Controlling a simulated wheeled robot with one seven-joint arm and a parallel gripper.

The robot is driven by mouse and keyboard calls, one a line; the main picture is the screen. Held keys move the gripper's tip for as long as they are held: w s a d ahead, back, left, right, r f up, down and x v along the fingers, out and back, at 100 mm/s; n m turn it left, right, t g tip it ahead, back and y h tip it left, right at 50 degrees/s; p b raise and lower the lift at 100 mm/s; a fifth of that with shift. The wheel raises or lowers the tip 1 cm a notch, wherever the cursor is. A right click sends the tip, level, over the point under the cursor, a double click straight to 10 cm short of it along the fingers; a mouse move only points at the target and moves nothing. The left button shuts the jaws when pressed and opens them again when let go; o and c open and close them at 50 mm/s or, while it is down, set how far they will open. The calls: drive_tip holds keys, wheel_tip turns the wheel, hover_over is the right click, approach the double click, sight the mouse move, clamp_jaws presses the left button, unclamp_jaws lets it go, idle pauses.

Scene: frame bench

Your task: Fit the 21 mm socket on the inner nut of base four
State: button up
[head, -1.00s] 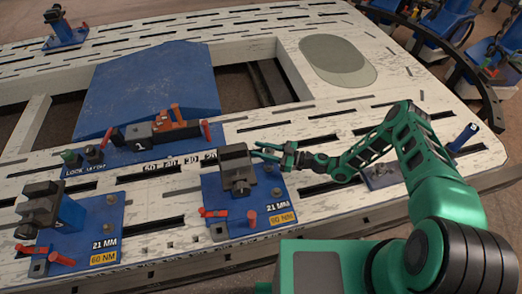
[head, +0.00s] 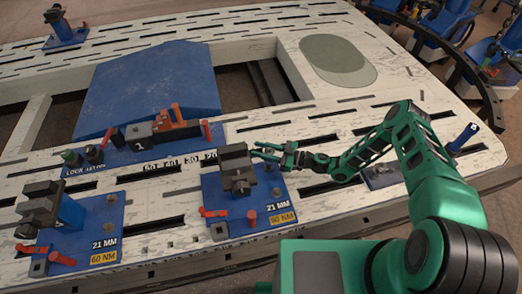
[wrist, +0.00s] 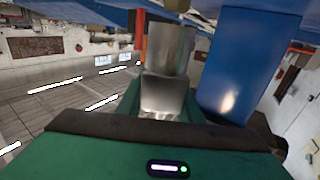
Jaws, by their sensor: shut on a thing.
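My gripper (head: 264,151) reaches in from the right, close beside the dark block on the near-middle blue base (head: 240,206), marked 21 MM and 90 NM. In the wrist view a silver metal socket (wrist: 166,62) stands upright in my gripper (wrist: 160,112), which is shut on it. Its size mark cannot be read. A blue post (wrist: 236,70) rises just right of the socket there. The nut at the socket's upper end is hidden. Another blue base (head: 85,232), marked 21 MM and 60 NM, stands at the near left. No base number four is readable.
A blue plate with tool stands (head: 142,140) and an orange-handled tool (head: 178,125) lies behind the bases. The slotted white frame (head: 330,115) is mostly bare behind my arm.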

drive_tip(key=shift+f, duration=1.75)
drive_tip(key=o, duration=1.3)
drive_tip(key=shift+f, duration=0.1)
drive_tip(key=shift+d, duration=0.1)
drive_tip(key=v, duration=1)
drive_tip(key=shift+d, duration=0.25)
